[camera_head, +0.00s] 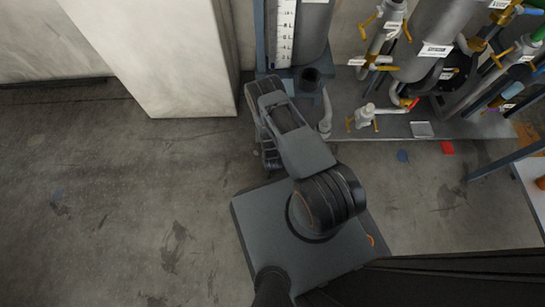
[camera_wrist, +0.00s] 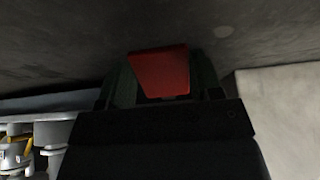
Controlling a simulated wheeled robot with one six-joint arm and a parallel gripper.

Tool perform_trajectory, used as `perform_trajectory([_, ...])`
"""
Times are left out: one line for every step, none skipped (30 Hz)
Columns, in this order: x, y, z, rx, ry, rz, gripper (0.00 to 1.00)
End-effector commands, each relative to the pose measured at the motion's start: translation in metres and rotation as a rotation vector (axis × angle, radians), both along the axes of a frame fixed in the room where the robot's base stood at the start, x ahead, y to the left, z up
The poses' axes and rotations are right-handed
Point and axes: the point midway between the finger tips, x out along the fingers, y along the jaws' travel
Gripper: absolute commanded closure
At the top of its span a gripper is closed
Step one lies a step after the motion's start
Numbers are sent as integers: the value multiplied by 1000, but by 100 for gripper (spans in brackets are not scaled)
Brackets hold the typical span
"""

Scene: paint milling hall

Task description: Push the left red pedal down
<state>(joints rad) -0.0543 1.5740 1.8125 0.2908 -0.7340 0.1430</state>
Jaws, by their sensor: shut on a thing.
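In the wrist view a red pedal (camera_wrist: 160,76) sits between the two dark fingers of my gripper (camera_wrist: 165,68). The fingers flank its left and right sides, and my gripper is shut on it. The pedal's lower end is hidden behind the gripper body, and its height above the floor cannot be told. In the head view my arm covers the gripper and this pedal. A small red patch (camera_head: 447,147) shows at the front edge of the machine base on the right; I cannot tell whether it is a pedal.
A pale column (camera_head: 170,60) stands left of my arm. A tank with a level scale (camera_head: 284,35) is behind it. Pipes and valves with yellow handles (camera_head: 362,122) fill the back right. A table (camera_head: 530,190) stands at the right edge. The floor (camera_head: 110,200) at left is clear.

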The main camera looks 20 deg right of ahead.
Motion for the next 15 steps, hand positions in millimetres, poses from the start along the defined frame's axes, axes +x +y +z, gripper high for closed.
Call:
perform_trajectory([2,0,0,0,-4,2,83])
perform_trajectory([2,0,0,0,-4,1,83])
perform_trajectory([2,0,0,0,-4,1,83])
perform_trajectory([2,0,0,0,-4,1,83])
perform_trajectory([2,0,0,0,-4,1,83])
perform_trajectory([2,0,0,1,-5,1,37])
perform_trajectory([2,0,0,0,-4,1,34])
perform_trajectory([2,0,0,1,-3,1,31])
perform_trajectory([1,0,0,1,-3,1,28])
perform_trajectory([1,0,0,1,-2,1,25])
perform_trajectory([1,0,0,1,-2,1,22])
perform_trajectory([1,0,0,1,-2,0,18])
perform_trajectory([1,0,0,1,-2,0,15])
perform_trajectory([1,0,0,1,-1,0,15])
perform_trajectory([1,0,0,1,-1,0,15])
